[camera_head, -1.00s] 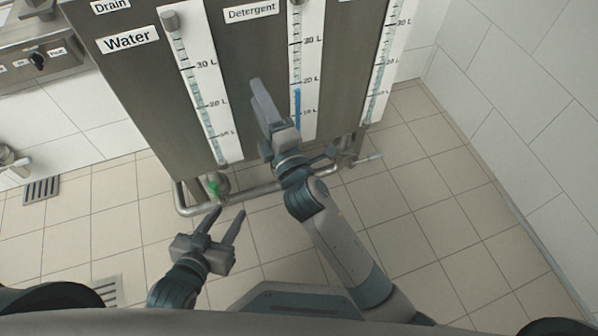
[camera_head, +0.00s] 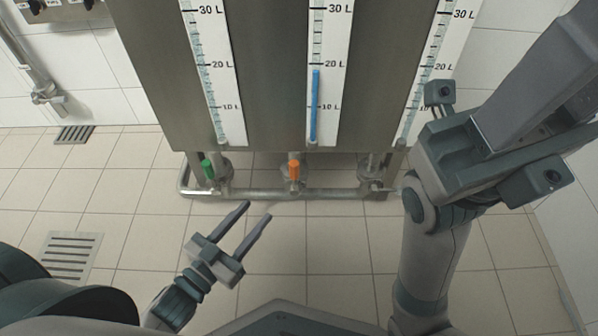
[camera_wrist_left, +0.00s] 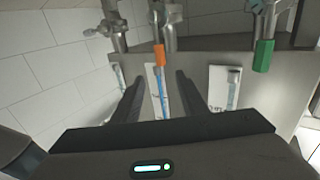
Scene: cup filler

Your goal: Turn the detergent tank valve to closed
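The orange valve handle (camera_head: 294,170) sits at the pipe under the middle gauge, whose blue column (camera_head: 315,105) stands near 18 L. The handle also shows in the left wrist view (camera_wrist_left: 159,56), pointing down in that picture. My left gripper (camera_head: 258,211) is open and empty, in front of and below the orange handle, apart from it. In the left wrist view the handle appears between my left gripper's two spread fingers (camera_wrist_left: 158,92), beyond them. My right gripper (camera_head: 545,75) is large and close at the upper right; its finger gap cannot be made out.
A green valve handle (camera_head: 208,169) is left of the orange one. A horizontal pipe (camera_head: 255,192) runs below the steel tank cabinet (camera_head: 265,80). Tiled floor is clear in front.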

